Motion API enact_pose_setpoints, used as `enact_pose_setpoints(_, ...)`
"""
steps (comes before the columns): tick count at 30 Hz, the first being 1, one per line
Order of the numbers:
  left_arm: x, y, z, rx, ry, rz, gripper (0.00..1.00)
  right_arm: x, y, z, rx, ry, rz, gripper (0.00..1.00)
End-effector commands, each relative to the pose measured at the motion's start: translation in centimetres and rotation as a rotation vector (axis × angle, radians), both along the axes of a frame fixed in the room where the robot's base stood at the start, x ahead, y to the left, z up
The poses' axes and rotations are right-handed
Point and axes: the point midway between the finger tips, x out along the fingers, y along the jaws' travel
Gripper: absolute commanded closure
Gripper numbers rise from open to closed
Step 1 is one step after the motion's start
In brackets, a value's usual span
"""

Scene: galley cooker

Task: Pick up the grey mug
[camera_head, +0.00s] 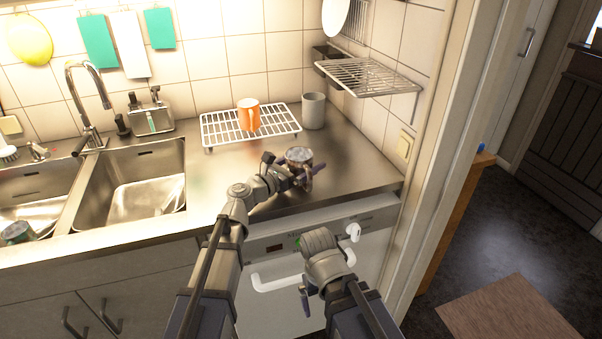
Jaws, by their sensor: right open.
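The grey mug (313,112) stands upright on the steel counter, just right of the white wire rack and close to the tiled wall. Its rim and front side show clearly, and nothing touches it. My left gripper (312,177) is over the counter in front of the mug, nearer to me and apart from it. Its fingers are small and partly covered by its own wrist, so I cannot tell how far they are apart. My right gripper (306,291) is lower, in front of the white appliance below the counter. It is open and away from the mug.
An orange mug (248,115) stands on the white wire rack (220,130), left of the grey mug. A metal wall shelf (368,77) juts out above and to the right. A double sink (130,185) with a tap (80,95) lies left.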

Motion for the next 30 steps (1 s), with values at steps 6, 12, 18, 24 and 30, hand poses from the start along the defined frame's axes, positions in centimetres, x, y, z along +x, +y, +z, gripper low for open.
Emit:
enact_pose_setpoints(6,-0.02,0.02,0.0,0.0,0.0,0.0,0.25,0.0,0.0,0.0,0.0,0.0,0.0,0.0)
enact_pose_setpoints(12,-0.03,0.01,0.0,0.0,0.0,0.0,0.47,0.0,0.0,0.0,0.0,0.0,0.0,0.0)
enact_pose_setpoints(18,-0.04,0.02,0.0,0.0,0.0,-0.001,0.7,0.0,0.0,0.0,0.0,0.0,0.0,0.0)
enact_pose_setpoints(24,-0.04,0.02,0.01,0.0,0.0,-0.001,0.83,0.0,0.0,0.01,0.0,0.0,0.0,0.0)
enact_pose_setpoints(30,-0.04,0.02,0.15,0.0,0.0,-0.001,0.83,0.0,0.0,0.14,0.0,0.0,0.0,0.0)
